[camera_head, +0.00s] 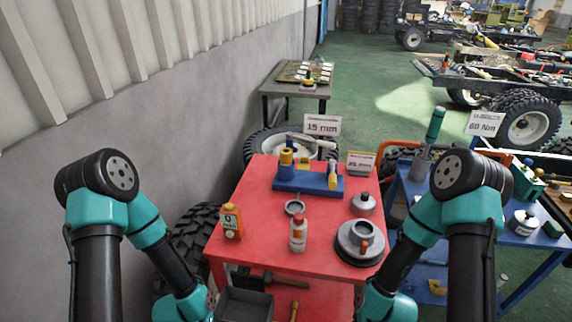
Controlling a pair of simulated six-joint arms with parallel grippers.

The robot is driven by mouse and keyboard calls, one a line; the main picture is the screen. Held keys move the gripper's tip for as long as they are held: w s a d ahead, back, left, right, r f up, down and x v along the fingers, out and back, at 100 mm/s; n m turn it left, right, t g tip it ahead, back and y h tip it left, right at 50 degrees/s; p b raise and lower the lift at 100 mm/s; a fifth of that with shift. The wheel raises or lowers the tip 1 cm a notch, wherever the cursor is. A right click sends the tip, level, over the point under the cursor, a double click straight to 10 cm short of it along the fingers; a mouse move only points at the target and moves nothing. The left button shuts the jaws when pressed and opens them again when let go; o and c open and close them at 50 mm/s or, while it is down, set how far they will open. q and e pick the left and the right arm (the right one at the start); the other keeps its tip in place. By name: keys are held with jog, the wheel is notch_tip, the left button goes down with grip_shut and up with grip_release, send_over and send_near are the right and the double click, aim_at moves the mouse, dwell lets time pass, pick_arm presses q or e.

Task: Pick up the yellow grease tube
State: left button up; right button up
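On the red cart's top, a blue holder block (308,184) stands toward the back. An upright yellow tube-like piece (333,174) stands at its right part. I cannot tell for certain which of these is the grease tube. An orange-yellow bottle (231,222) stands at the cart's left front edge. My two arms reach in at the left and right, their links bending down toward the bottom edge. Neither gripper shows, and neither arm link covers the yellow items.
A blue cart stands at right. A grey wall runs along the left.

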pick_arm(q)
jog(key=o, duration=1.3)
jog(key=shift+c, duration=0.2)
